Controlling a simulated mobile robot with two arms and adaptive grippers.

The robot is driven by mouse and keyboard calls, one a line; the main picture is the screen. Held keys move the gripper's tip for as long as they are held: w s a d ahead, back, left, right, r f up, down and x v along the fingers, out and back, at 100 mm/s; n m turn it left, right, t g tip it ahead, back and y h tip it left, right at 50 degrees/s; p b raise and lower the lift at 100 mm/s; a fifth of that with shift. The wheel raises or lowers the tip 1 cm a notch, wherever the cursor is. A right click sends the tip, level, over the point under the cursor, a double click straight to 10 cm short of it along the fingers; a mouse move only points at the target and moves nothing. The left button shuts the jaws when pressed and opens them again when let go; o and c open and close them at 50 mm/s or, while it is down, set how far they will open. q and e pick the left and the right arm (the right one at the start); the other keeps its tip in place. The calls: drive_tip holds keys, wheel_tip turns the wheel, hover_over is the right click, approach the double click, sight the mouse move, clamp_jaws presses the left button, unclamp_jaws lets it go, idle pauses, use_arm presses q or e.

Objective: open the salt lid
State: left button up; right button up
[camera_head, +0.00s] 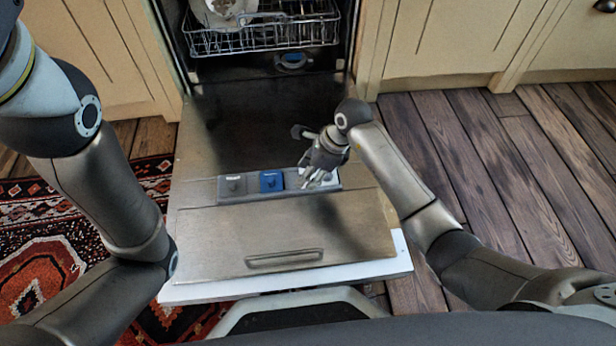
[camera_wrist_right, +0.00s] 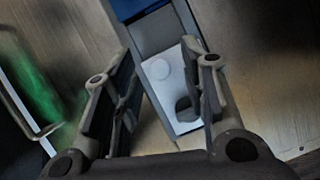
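The dispenser panel (camera_head: 205,198) is set in the inner face of the lowered dishwasher door. It holds a grey lid (camera_head: 233,186), a blue lid (camera_head: 271,181) and a white lid (camera_head: 330,174) at the right end. The lid labels are too small to read, so I cannot tell which is marked salt. My right gripper (camera_head: 316,181) is over the white lid and partly hides it. In the right wrist view, the open fingers (camera_wrist_right: 166,84) straddle the white lid (camera_wrist_right: 186,127), which has a round raised spot and appears closed. My left gripper is out of view; only my left arm shows.
The dishwasher door (camera_head: 220,130) lies open and flat. A wire rack (camera_head: 262,36) with dishes stands inside the dishwasher behind it. A red patterned rug (camera_head: 60,270) lies at the left, and bare wooden floor (camera_head: 530,190) is at the right.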

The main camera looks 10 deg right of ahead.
drive_tip(key=shift+a+f, duration=0.15)
drive_tip(key=shift+f, duration=0.2)
